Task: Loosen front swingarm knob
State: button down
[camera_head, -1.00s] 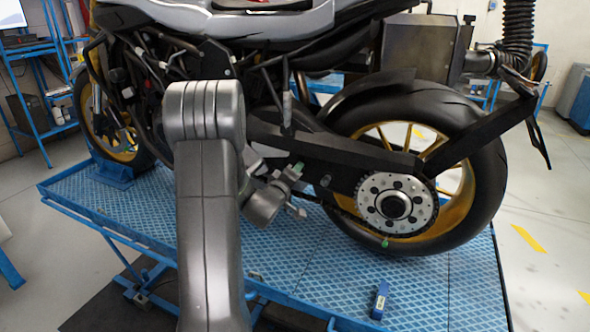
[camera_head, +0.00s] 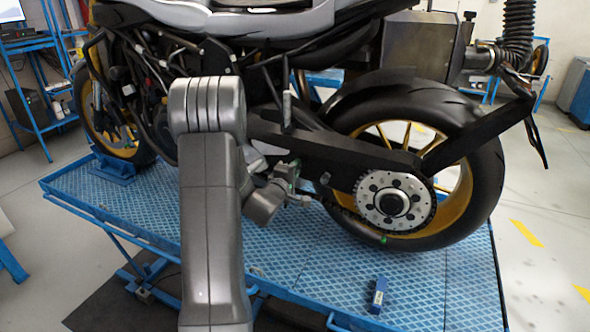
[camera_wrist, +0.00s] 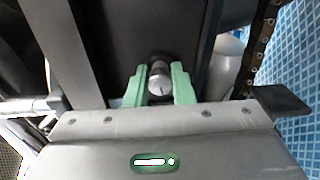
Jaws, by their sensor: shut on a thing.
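The front swingarm knob (camera_wrist: 160,80) is a small metallic round knob, seen end-on in the wrist view. My gripper (camera_wrist: 160,86) has its two green fingers on either side of it, shut on it. In the head view my gripper (camera_head: 297,184) is at the front part of the black swingarm (camera_head: 345,153), and the held knob cannot be made out there. Another small knob (camera_head: 325,179) sits further back on the swingarm, apart from my gripper.
The motorcycle's rear wheel (camera_head: 485,185) and sprocket (camera_head: 372,203) are to the right. A small green part (camera_head: 383,239) is below the sprocket. A blue box (camera_head: 378,296) stands on the blue lift platform (camera_head: 425,290). A chain (camera_wrist: 258,45) runs near my gripper's right side.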

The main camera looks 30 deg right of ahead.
jog(key=c, duration=1.3)
grip_release()
jog(key=shift+o, duration=0.2)
jog(key=shift+s, duration=0.1)
jog(key=b+v, duration=0.3)
jog(key=v, duration=1)
jog(key=shift+s+a, duration=0.2)
jog(key=shift+a, duration=0.2)
jog(key=shift+d, duration=0.1)
jog(key=p+x, duration=0.3)
jog(key=x, duration=1.1)
jog(key=shift+s, duration=0.1)
